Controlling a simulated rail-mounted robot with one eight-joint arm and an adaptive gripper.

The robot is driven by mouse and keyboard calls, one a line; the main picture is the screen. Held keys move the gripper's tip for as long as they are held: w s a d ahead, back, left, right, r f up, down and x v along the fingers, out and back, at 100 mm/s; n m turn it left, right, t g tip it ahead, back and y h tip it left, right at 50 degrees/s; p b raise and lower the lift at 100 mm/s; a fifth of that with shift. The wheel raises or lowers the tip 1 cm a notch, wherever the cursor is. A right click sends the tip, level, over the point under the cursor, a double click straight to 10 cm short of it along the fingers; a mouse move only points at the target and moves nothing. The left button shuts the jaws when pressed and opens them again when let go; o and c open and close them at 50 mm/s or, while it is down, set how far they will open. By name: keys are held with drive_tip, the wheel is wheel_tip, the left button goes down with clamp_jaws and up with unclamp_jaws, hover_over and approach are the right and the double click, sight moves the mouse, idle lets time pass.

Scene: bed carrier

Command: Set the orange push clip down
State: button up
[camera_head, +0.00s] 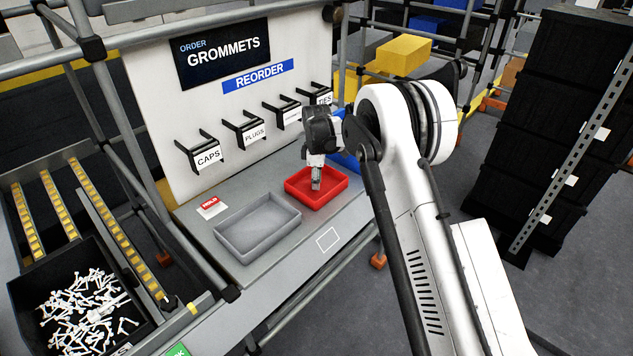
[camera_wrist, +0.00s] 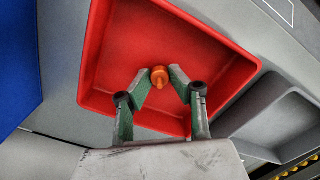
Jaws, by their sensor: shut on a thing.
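The orange push clip (camera_wrist: 158,76) shows in the wrist view between the fingertips of my gripper (camera_wrist: 160,84). My gripper is shut on it, and the clip is over the inside of the red tray (camera_wrist: 98,60). I cannot tell whether the clip touches the tray floor. In the head view my gripper (camera_head: 316,180) reaches down into the red tray (camera_head: 322,200), and the clip is too small to make out there.
A grey tray (camera_head: 258,253) stands left of the red tray, and a blue tray (camera_head: 345,160) lies behind it, partly hidden by my arm. A red HOLD label (camera_head: 210,205) and a white outlined square (camera_head: 328,239) mark the bench. A black bin (camera_head: 40,275) holds white parts.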

drive_tip(key=shift+f, duration=0.2)
drive_tip(key=shift+f, duration=0.2)
drive_tip(key=o, duration=0.7)
drive_tip(key=shift+r, duration=0.1)
drive_tip(key=shift+r, duration=0.1)
